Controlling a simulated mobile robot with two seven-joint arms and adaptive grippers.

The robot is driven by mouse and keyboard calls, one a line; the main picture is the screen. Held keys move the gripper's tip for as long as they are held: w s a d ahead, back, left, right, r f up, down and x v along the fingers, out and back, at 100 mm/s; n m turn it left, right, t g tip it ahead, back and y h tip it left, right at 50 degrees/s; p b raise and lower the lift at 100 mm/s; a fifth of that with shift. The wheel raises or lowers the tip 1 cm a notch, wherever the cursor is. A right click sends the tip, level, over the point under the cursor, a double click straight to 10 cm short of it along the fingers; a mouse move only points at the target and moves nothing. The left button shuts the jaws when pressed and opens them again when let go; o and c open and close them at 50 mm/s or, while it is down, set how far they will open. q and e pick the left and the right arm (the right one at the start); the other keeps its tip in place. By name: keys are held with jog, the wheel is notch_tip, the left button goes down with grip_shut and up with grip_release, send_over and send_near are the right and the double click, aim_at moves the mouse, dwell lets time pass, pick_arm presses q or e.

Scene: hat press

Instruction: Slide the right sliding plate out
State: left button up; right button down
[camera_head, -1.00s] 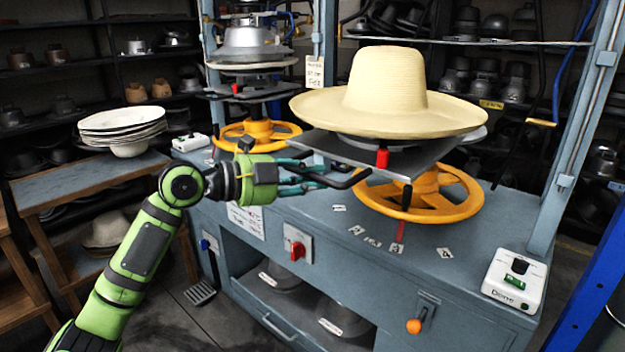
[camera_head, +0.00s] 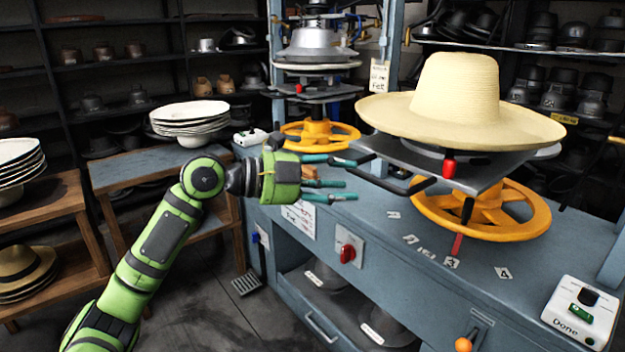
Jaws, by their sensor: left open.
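The right sliding plate (camera_head: 437,166) is a flat grey plate under a pale straw hat (camera_head: 456,92). Its black bar handle (camera_head: 387,183) sticks out at its left front side. My left gripper (camera_head: 346,181), green with teal fingers, is open with its fingers spread. It lies just left of the handle in the picture, pointing at it. The upper finger comes close to the handle's far end, and I cannot tell if they touch. Nothing shows held in the fingers. My right gripper is not in view.
A yellow handwheel (camera_head: 482,210) sits under the plate on the blue-grey press bench (camera_head: 385,262). A second press (camera_head: 317,60) stands behind, left. A white box marked Done (camera_head: 580,315) is at the front right. Stacked white hats (camera_head: 190,118) stand on a wooden table at left.

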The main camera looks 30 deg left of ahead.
pick_arm(q)
jog(key=v, duration=0.6)
dwell(0.4)
